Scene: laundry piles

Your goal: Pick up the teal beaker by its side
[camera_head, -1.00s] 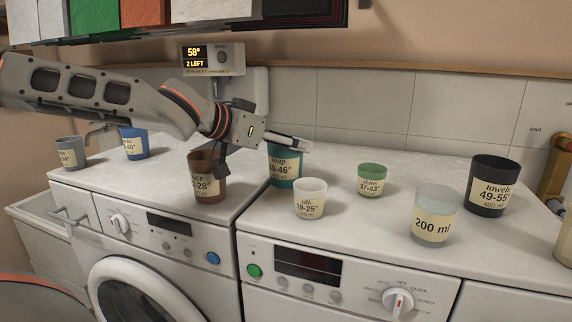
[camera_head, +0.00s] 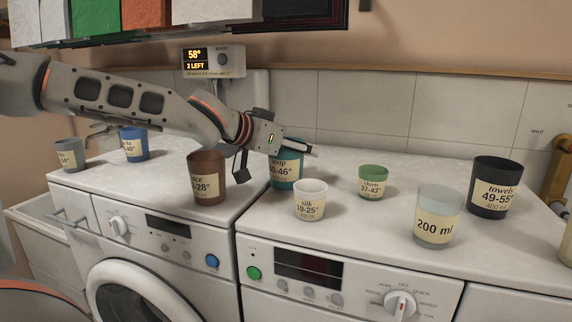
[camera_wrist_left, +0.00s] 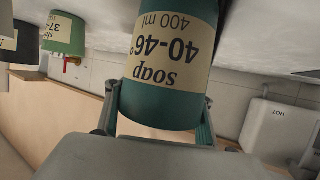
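The teal beaker (camera_head: 286,171), labelled soap 40-46°, stands upright on the worktop behind the white silk cup. My left gripper (camera_head: 300,150) is at its upper part and partly covers it. In the left wrist view, the teal beaker (camera_wrist_left: 165,105) appears upside down between the two fingers of my left gripper (camera_wrist_left: 161,98), one finger on each side near the rim. The fingers are spread about its width; I cannot tell whether they touch it. My right gripper is not in view.
A brown cup (camera_head: 207,178) stands left of the beaker and the white silk cup (camera_head: 310,200) in front. A green cup (camera_head: 373,181), a clear 200 ml beaker (camera_head: 437,216) and a black towels cup (camera_head: 492,187) stand to the right. A tiled wall (camera_head: 365,102) is behind.

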